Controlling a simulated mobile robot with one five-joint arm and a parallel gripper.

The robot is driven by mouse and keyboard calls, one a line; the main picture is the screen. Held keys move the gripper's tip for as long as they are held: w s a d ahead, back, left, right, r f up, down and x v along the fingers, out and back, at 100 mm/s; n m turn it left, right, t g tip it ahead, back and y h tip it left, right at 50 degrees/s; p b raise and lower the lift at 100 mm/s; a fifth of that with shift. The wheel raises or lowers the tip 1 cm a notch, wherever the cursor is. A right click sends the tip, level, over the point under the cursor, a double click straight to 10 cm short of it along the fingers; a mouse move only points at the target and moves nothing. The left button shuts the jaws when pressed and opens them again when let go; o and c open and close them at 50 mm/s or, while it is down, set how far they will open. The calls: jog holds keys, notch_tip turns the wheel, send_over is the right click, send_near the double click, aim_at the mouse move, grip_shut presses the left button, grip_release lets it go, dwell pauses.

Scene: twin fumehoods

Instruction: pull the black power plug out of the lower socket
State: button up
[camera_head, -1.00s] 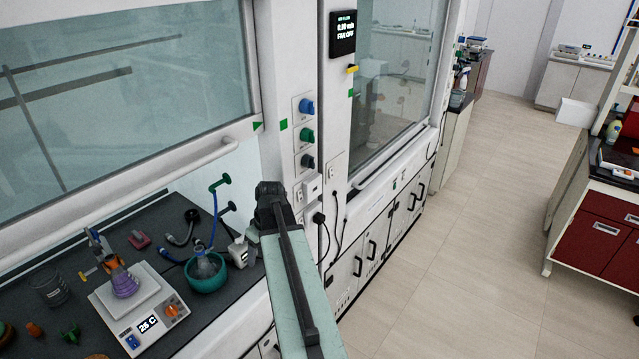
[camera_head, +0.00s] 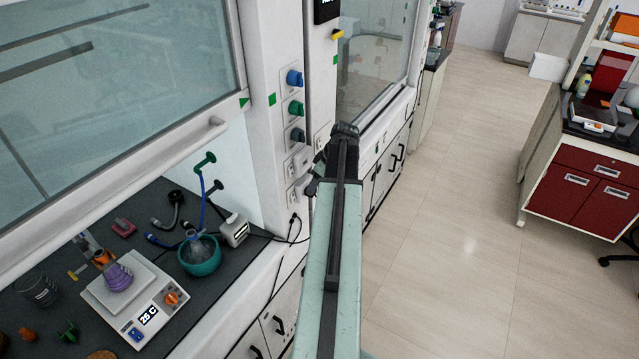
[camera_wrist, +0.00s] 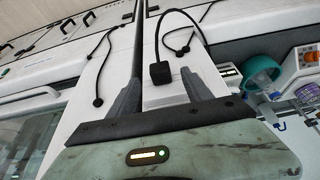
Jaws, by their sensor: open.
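The black power plug (camera_wrist: 159,73) is a small dark block against the pale post panel in the wrist view, its cable looping away toward the top. My gripper (camera_wrist: 161,77) is open, with one dark finger on each side of the plug and a gap to each. I cannot tell how deep the plug sits between the fingers, and its socket contact is hidden. In the head view my arm reaches to the socket post (camera_head: 280,150). A dark shape beside the lower socket (camera_head: 291,197) may be the plug or a finger.
Another black cable (camera_wrist: 97,101) hangs to the left in the wrist view. In the head view, colored knobs (camera_head: 295,107) sit above the sockets. A hot plate (camera_head: 135,300) and a teal bowl (camera_head: 200,262) stand on the bench at left. The floor to the right is open.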

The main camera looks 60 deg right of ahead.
jog(key=b+x, duration=0.2)
jog(key=x, duration=0.1)
jog(key=shift+w+f, duration=0.1)
jog(key=shift+f, duration=0.25)
jog(key=shift+r, duration=0.15)
grip_shut()
jog(key=shift+s, duration=1.7)
jog(key=shift+s, duration=1.5)
jog(key=shift+s, duration=1.5)
